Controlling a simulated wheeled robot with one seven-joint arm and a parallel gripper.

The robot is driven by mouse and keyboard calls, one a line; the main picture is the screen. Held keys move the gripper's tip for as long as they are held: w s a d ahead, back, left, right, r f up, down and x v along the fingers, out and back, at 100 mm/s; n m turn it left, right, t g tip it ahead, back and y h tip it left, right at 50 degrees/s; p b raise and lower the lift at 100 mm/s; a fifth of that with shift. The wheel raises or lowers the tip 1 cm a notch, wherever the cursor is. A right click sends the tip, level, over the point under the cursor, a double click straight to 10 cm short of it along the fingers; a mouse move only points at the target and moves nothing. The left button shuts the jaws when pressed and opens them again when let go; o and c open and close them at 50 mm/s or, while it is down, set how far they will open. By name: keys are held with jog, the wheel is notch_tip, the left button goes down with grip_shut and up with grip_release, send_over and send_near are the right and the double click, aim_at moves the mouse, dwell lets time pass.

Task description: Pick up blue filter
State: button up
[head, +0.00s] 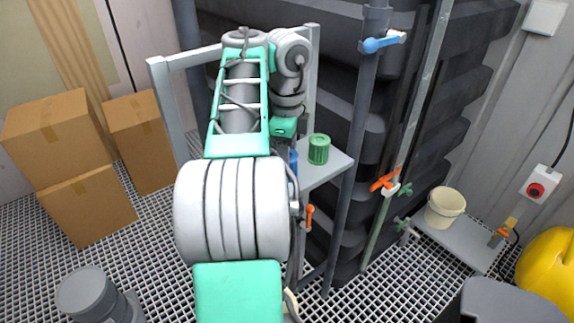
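A narrow strip of blue (293,160), which looks like the blue filter, shows on the small grey shelf (336,166) just past my arm. Most of it is hidden behind the arm, so its full shape cannot be told. A green ribbed filter (319,149) stands upright on the shelf to its right. My arm reaches forward over the shelf, and its wrist bends down just above and behind the blue strip. My gripper's fingers are hidden behind the arm, so I cannot see whether they touch anything.
Grey posts of the shelf frame (160,100) and a pipe with a blue-handled valve (383,43) stand close to my arm. Dark stacked vessels (440,90) rise behind. An orange valve handle (384,180) is at right. Cardboard boxes (60,135) are at left. A white bucket (444,208) is at right.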

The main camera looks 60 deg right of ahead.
jog(key=shift+c, duration=0.6)
jog(key=shift+r, duration=0.1)
